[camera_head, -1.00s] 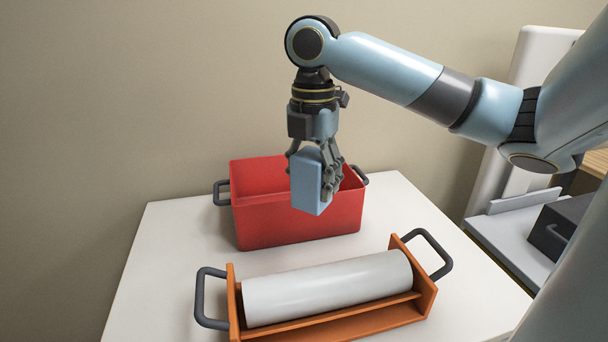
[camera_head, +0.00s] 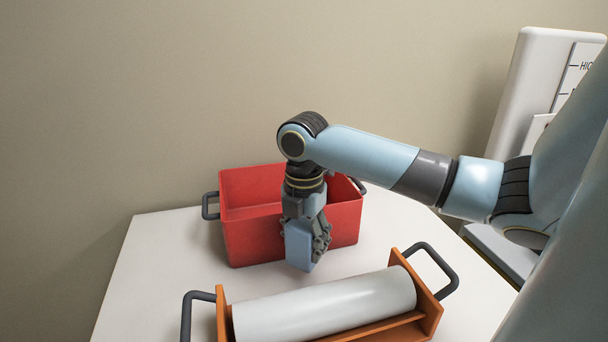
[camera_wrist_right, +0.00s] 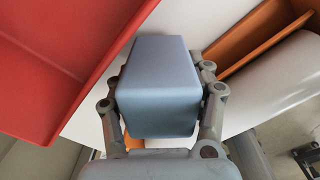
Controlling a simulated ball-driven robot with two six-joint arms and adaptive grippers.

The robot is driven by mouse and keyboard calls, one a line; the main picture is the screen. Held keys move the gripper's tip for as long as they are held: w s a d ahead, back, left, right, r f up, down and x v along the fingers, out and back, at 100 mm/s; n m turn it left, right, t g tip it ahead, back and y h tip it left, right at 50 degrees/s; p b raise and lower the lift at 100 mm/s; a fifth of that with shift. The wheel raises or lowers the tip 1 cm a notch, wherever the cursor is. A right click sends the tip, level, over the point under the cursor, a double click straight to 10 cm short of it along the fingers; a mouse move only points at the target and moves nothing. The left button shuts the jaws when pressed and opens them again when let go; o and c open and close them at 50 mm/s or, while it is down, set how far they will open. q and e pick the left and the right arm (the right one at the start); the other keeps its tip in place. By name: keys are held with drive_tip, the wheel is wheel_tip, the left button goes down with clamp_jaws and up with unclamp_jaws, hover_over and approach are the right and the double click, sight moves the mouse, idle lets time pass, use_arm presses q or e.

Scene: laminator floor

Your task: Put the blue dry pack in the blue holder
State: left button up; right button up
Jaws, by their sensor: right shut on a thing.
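The blue dry pack (camera_head: 298,245) is a light blue block. My right gripper (camera_head: 306,240) is shut on it and holds it upright in front of the red bin. In the right wrist view the blue pack (camera_wrist_right: 158,88) sits between the two fingers of the right gripper (camera_wrist_right: 160,98). I cannot tell whether its lower end touches the white table (camera_head: 165,275). No blue holder shows in these frames. My left gripper is not in view.
A red bin (camera_head: 250,238) with dark handles stands behind the pack. In front is an orange carrier (camera_head: 428,312) with dark handles, holding a white roll (camera_head: 330,306). Bare table lies to the left. A white upright unit (camera_head: 530,85) stands at the back right.

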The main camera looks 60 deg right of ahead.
sight(304, 255)
drive_tip(key=shift+f, duration=1.9)
drive_tip(key=shift+f, duration=0.1)
drive_tip(key=o, duration=1.5)
drive_tip(key=shift+c, duration=0.2)
